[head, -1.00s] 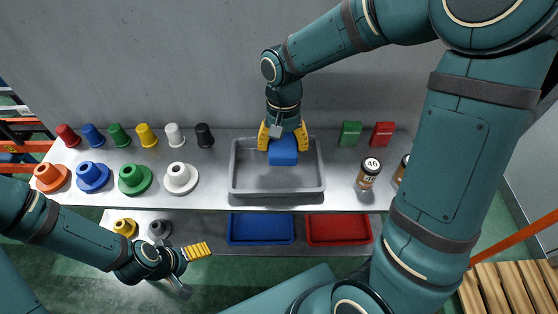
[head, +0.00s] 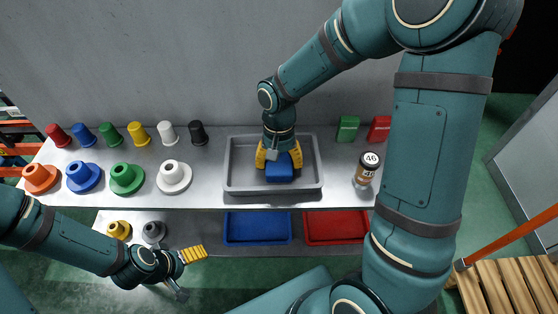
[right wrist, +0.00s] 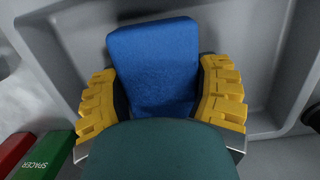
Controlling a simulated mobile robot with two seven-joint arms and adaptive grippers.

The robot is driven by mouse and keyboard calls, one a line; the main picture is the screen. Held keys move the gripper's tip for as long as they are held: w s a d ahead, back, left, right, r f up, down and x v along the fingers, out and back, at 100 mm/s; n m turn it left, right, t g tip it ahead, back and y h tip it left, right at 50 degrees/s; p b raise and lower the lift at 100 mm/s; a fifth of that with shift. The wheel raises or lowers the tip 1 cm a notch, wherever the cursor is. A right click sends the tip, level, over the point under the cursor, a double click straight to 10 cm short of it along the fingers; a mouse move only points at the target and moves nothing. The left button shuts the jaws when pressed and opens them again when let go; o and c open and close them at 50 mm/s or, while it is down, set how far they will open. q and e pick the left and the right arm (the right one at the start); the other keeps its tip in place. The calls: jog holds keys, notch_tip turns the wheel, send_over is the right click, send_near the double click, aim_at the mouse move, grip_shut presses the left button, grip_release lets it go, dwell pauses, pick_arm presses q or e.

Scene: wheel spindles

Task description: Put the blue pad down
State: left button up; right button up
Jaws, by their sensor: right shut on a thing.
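The blue pad (head: 279,172) is a small blue block between the yellow fingers of my right gripper (head: 279,160). The right wrist view also shows the pad (right wrist: 154,66), with a yellow finger pressed to each side. The pad is within the outline of the grey tray (head: 240,182) on the metal bench. I cannot tell if its underside touches the tray floor. My left gripper (head: 188,272) is low at the left, in front of the lower shelf, with its fingers apart and nothing between them.
Coloured cups (head: 138,133) and flanged spindles (head: 126,178) stand left of the tray. A labelled jar (head: 367,169) and green (head: 347,128) and red (head: 379,128) boxes stand right of it. Blue (head: 257,227) and red (head: 336,227) trays lie on the lower shelf.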

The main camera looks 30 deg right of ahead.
jog(key=o, duration=1.3)
jog(key=shift+f, duration=0.1)
jog(key=shift+r, duration=0.3)
jog(key=r+p, duration=0.1)
jog(key=r, duration=0.3)
jog(key=w+r+p, duration=0.1)
jog(key=r, duration=0.2)
jog(key=r+p, duration=0.1)
jog(key=r, duration=0.3)
jog(key=shift+w+d+r, duration=0.3)
jog(key=shift+d, duration=0.05)
